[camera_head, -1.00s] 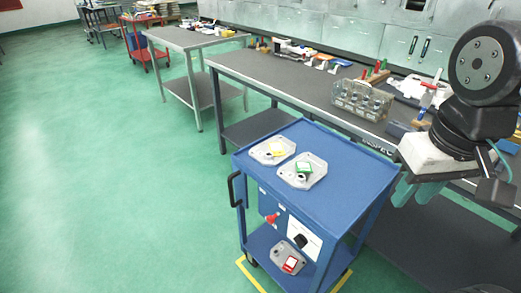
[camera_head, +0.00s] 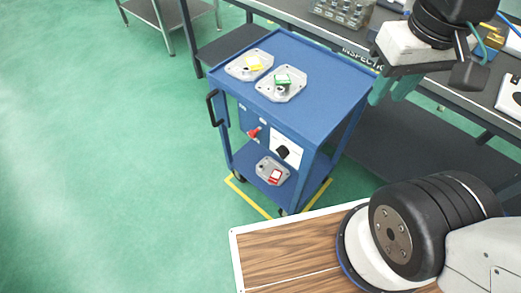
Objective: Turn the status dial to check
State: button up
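The status dial (camera_head: 283,152) is a black knob on a white plate (camera_head: 290,143) on the side of the blue cart (camera_head: 318,110). The lettering on the plate is too small to read, so I cannot tell which position the knob points to. My gripper (camera_head: 390,97) has teal fingers and hangs at the upper right, beyond the cart's right edge. Its fingers are apart with nothing visible between them. It is clear of the dial, above and to the right of it.
A red knob (camera_head: 253,133) is left of the dial. A bench (camera_head: 300,14) stands behind. Floor at left is clear.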

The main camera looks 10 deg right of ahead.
aim_at(282, 151)
jog(key=u, duration=1.05)
jog(key=k, duration=0.75)
jog(key=z, duration=1)
jog(key=i, duration=0.5)
